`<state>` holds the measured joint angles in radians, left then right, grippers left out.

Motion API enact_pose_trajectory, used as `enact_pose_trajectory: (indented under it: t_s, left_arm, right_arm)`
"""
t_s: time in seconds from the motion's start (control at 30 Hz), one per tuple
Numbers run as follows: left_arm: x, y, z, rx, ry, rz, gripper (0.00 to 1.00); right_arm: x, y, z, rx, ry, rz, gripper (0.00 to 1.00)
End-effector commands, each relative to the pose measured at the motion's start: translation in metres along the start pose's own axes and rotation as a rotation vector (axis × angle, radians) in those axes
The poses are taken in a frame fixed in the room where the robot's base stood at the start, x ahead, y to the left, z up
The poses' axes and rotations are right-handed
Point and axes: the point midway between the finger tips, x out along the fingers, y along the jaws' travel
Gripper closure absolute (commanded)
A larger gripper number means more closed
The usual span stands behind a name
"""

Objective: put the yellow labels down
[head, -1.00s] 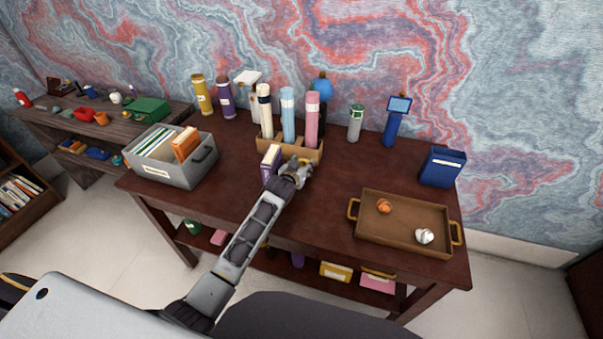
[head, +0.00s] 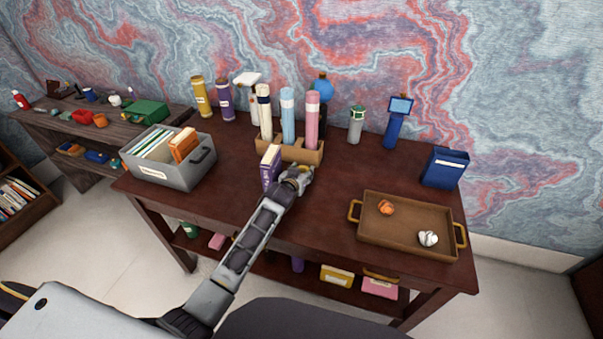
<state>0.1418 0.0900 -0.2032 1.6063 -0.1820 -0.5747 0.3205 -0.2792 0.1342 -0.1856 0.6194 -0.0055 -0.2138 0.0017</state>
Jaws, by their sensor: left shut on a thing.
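My left gripper (head: 302,180) reaches in over the middle of the dark wooden desk, just in front of the brown holder with tall rolls. It is shut on a small yellowish thing (head: 306,171), which looks like the yellow labels; the fingers hide most of it. A purple box (head: 270,168) stands upright close to the left of the gripper. I cannot tell whether the held thing touches the desk (head: 330,185). My right gripper is not in view.
The brown holder (head: 310,157) stands just behind the gripper. A grey file bin (head: 165,175) is at left, a brown tray (head: 390,232) with an orange and a white item at right, and a blue box (head: 445,168) behind it. Desk between gripper and tray is clear.

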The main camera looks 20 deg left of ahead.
Motion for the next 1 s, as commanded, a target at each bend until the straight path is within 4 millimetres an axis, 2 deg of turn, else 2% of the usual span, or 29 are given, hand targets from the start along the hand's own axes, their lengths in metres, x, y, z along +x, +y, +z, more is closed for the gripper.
enact_pose_trajectory:
  t_s: [0.03, 0.07, 0.1, 0.63, 1.0]
  left_arm:
    - [0.001, 0.000, 0.001, 0.000, 0.000, 0.000, 0.75]
    - [0.000, 0.000, 0.001, 0.000, 0.000, 0.000, 0.47]
    - [0.000, 0.000, 0.001, 0.000, 0.000, 0.000, 0.42]
    - [-0.003, 0.000, -0.002, 0.000, 0.000, 0.000, 0.42]
    - [-0.030, 0.000, -0.001, 0.000, 0.000, 0.000, 0.42]
  right_arm:
    - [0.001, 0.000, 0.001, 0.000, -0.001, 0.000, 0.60]
    - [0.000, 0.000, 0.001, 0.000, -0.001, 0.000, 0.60]
    - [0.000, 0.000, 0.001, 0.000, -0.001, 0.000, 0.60]
    - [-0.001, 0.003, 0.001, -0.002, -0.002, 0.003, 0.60]
    - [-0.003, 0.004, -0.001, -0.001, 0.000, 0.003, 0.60]
